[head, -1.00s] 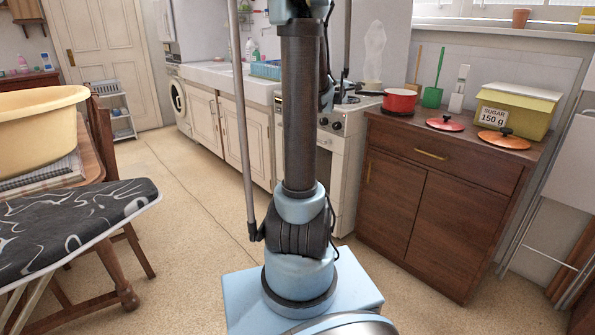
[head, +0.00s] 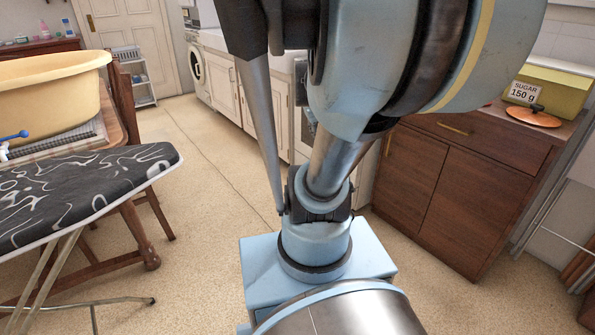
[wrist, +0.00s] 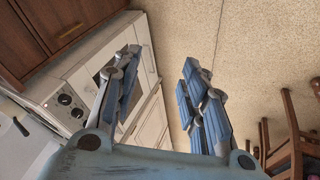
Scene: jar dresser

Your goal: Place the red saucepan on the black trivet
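I cannot make out the black trivet either. My gripper (wrist: 160,75) shows in the wrist view with its two blue-padded fingers spread apart and nothing between them. It hangs over the floor, with the white stove front on the left. In the head view my gripper cannot be seen.
The brown dresser (head: 480,190) carries an orange lid (head: 534,116) and a yellow sugar box (head: 550,92). The white stove (wrist: 75,95) shows in the wrist view. At left stand an ironing board (head: 80,190) and a yellow basin (head: 50,95). Floor between is clear.

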